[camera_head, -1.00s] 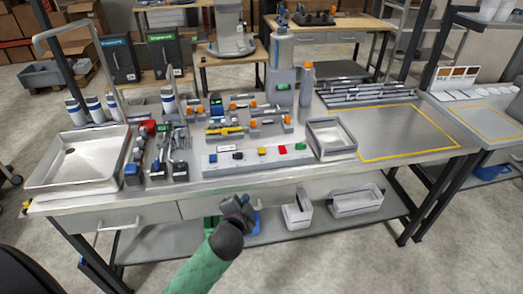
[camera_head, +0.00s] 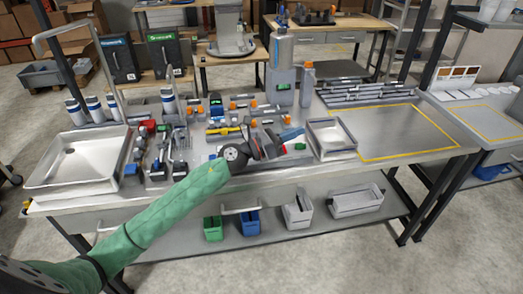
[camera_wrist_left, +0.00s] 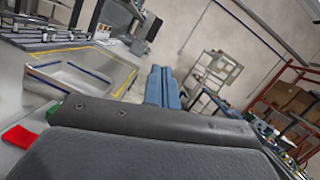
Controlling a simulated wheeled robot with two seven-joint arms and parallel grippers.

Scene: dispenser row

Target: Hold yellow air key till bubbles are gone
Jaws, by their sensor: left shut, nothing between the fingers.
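My left gripper (camera_head: 290,134) reaches over the pale key panel (camera_head: 302,156) on the bench. Its blue fingers are shut and empty; they also show in the left wrist view (camera_wrist_left: 163,88). The hand and forearm cover the middle of the panel, so the yellow air key is hidden. The green key (camera_head: 299,146) shows just below and right of the fingers. A red key (camera_wrist_left: 18,136) shows at the lower left of the left wrist view. I cannot tell whether the hand touches any key. Bubbles cannot be made out. My right gripper is not in view.
An open metal tray (camera_head: 331,139) stands right of the panel. Behind it are a tall grey dispenser (camera_head: 282,75) and orange-capped fittings. A white sink (camera_head: 76,160) is at the left. The yellow-outlined bench area (camera_head: 400,130) is clear.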

